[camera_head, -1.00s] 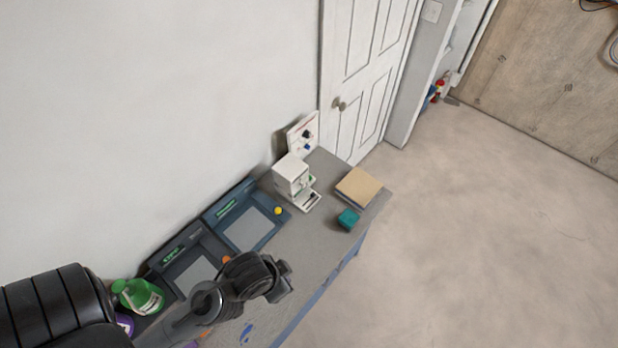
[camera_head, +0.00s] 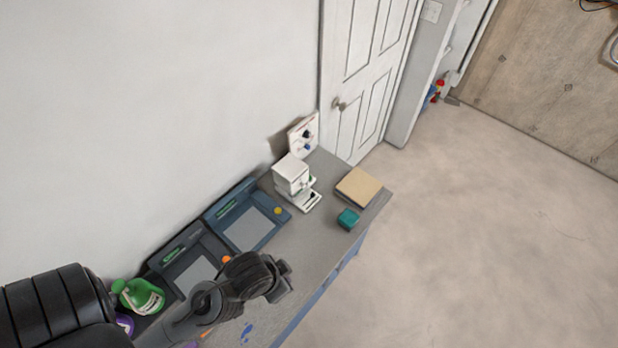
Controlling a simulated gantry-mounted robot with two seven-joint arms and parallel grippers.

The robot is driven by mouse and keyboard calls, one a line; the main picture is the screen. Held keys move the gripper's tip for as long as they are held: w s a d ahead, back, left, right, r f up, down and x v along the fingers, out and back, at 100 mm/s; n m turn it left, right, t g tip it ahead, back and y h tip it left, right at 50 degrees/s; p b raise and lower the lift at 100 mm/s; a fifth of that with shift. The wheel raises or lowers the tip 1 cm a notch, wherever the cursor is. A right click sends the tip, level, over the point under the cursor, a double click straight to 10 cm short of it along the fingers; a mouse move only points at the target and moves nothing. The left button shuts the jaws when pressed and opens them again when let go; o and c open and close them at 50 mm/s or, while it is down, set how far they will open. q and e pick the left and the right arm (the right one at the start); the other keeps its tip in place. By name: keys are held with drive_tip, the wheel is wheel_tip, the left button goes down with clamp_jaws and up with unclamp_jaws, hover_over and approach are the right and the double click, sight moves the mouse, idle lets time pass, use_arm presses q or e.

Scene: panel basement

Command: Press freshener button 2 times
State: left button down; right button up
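A white box-shaped dispenser (camera_head: 293,174) with an open front and a low tray stands on the grey table, near its far end. It may be the freshener, but no label is readable and I cannot make out a button on it. A small teal block (camera_head: 348,218) sits to its right, near the table edge. My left gripper (camera_head: 278,280) is above the near part of the table, well apart from the dispenser. Its fingers are dark and too unclear to tell open from shut. My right gripper is out of view.
Two dark consoles (camera_head: 245,225) with small screens line the wall, with a yellow button (camera_head: 278,211) and an orange button (camera_head: 227,259). Open floor lies right.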

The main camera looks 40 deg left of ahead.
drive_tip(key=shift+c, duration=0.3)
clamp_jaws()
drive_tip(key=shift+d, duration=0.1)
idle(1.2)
